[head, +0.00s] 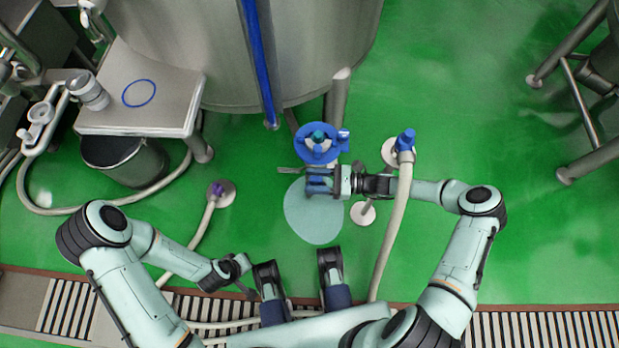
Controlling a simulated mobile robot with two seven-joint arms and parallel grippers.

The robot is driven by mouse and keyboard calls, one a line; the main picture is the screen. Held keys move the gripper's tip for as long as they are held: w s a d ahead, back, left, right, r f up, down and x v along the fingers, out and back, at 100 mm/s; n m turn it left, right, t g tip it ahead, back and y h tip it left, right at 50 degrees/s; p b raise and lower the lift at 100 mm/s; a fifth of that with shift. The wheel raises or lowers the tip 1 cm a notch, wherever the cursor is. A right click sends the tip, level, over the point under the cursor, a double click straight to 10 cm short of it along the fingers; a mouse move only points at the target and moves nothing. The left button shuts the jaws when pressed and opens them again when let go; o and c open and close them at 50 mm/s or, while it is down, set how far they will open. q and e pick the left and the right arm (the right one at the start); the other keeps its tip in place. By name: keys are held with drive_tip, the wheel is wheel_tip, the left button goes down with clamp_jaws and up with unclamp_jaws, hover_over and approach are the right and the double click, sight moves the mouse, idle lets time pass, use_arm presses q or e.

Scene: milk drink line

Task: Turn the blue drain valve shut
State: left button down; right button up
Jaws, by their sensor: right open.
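The blue drain valve (318,156) has a round blue handwheel with a teal centre. It is below the tank, near the middle of the head view. A thin grey piece (290,170) shows just below and left of it. My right gripper (312,182) comes in from the right and is open, just below the wheel in the picture. Whether it touches the valve I cannot tell. My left gripper (243,283) is low and left of centre, away from the valve; its fingers are too small and dark to judge.
A pale puddle (313,218) lies on the green floor below the valve. A hose with a blue fitting (405,140) stands to the right. A steel table (180,103) with a blue ring is at left. A steel tank (190,40) fills the top.

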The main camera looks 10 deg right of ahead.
drive_tip(key=shift+x, duration=0.8)
clamp_jaws()
